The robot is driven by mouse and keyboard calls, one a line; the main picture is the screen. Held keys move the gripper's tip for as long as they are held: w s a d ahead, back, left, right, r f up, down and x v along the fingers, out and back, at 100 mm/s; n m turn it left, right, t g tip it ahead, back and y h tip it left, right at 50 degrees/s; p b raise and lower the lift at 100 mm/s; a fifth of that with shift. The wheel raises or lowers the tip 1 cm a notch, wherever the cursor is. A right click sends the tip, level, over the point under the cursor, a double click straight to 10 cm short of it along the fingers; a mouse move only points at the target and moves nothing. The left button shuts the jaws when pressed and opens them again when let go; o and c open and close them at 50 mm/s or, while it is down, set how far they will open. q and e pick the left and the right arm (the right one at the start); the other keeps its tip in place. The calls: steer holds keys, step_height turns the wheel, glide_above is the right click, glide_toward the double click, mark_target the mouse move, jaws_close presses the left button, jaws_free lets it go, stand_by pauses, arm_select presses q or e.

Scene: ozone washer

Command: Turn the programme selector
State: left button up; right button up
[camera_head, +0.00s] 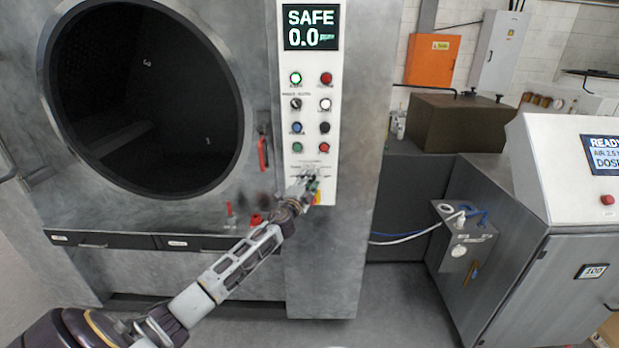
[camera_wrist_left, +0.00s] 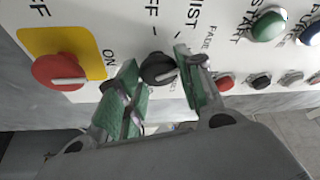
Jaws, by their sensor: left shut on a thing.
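The programme selector, a small black round knob (camera_wrist_left: 158,68), sits on the white control panel (camera_head: 334,100) among printed labels, partly legible as "OFF", "MIST" and "FADE". My left gripper (camera_head: 311,181) reaches up from the lower left to the lower part of this panel. In the left wrist view its two green-padded fingers (camera_wrist_left: 160,80) stand on either side of the black knob and are shut on it. In the head view the gripper hides the knob. My right gripper is in neither view.
A red rotary switch (camera_wrist_left: 58,72) on a yellow plate sits close beside the fingers. A green button (camera_wrist_left: 268,25) and several small knobs lie on the other side. The panel's display (camera_head: 311,26) reads "SAFE 0.0". The large round drum opening (camera_head: 145,100) is left of the panel.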

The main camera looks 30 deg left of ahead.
arm_select(q)
steer(key=shift+m+g+p, duration=0.4)
steer(key=shift+m+p, duration=0.05)
steer(key=shift+m, duration=0.45)
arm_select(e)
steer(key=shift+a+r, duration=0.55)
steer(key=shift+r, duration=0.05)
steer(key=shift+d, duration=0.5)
arm_select(q)
steer(key=o, duration=1)
steer(key=shift+d, duration=0.1)
steer(key=shift+c, duration=0.2)
steer(key=shift+s, duration=0.1)
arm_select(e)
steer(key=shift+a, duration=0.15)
